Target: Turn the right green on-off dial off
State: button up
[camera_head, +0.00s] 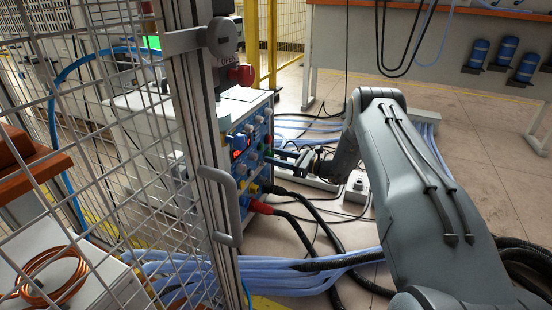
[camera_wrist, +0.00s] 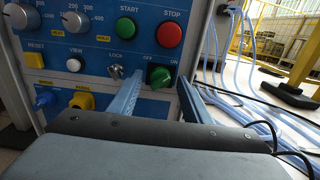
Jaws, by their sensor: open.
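The green on-off dial (camera_wrist: 160,76) is at the lower right of the heater's blue front panel (camera_wrist: 95,54), below the OFF and ON labels. Its raised grip appears to slant up toward the ON side. My gripper (camera_wrist: 160,82) is open, with one finger at the left of the dial and the other at its right. I cannot tell whether either finger touches it. In the head view my gripper (camera_head: 277,154) reaches from the right to the panel (camera_head: 243,150), and the dial is too small to make out clearly.
Green START (camera_wrist: 126,29) and red STOP (camera_wrist: 169,35) buttons sit above the dial, and a LOCK keyswitch (camera_wrist: 115,72) is to its left. A mesh fence door (camera_head: 185,150) with a grey handle (camera_head: 222,205) stands left of the panel. Cables (camera_head: 300,265) cover the floor below.

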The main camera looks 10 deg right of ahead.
jog(key=c, duration=1)
jog(key=shift+n, duration=0.4)
jog(key=n+p, duration=0.5)
jog(key=n, duration=0.7)
jog(key=shift+d+n, duration=0.1)
jog(key=shift+n, duration=0.3)
jog(key=n+p, duration=0.1)
jog(key=n, duration=0.3)
jog(key=shift+c, duration=0.2)
jog(key=shift+n, duration=0.3)
